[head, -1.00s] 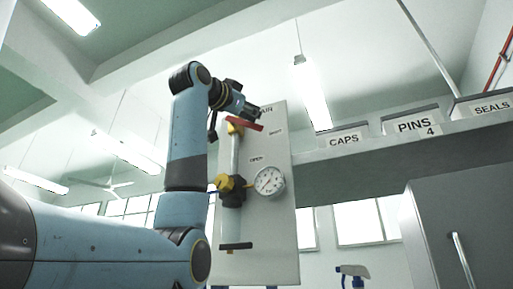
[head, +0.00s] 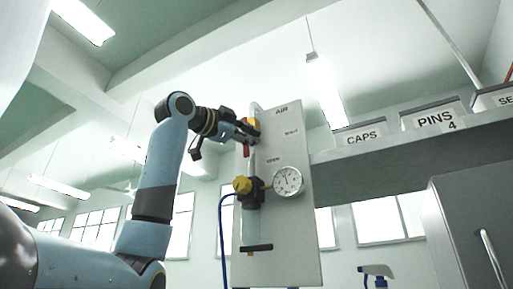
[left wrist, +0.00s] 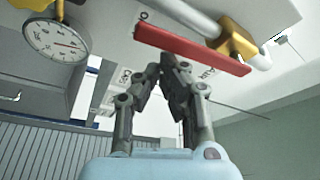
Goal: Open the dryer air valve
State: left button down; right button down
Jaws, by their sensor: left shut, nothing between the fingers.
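The red lever (head: 246,150) of the air valve is on the upper pipe of a pale panel (head: 285,235) marked AIR, SHUT and OPEN. It hangs roughly in line with the pipe, partly hidden behind my left gripper (head: 255,132). In the left wrist view the whole red lever (left wrist: 190,48) shows, nearly parallel to the white pipe, beside the brass valve body (left wrist: 237,40). My left gripper (left wrist: 165,66) is shut and empty, its fingertips close to the lever; I cannot tell whether they touch. My right gripper is not in view.
A round pressure gauge (head: 288,181) and a yellow-knobbed regulator (head: 243,186) sit lower on the panel. A blue hose (head: 222,235) hangs at its left. A shelf with labelled bins (head: 361,136) and a grey cabinet (head: 465,220) stand right. A spray bottle (head: 377,272) is below.

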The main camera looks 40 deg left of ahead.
pick_arm(q)
jog(key=shift+s+a+f, duration=0.1)
jog(key=shift+a+f, duration=0.1)
jog(key=shift+a, duration=0.25)
dwell(0.4)
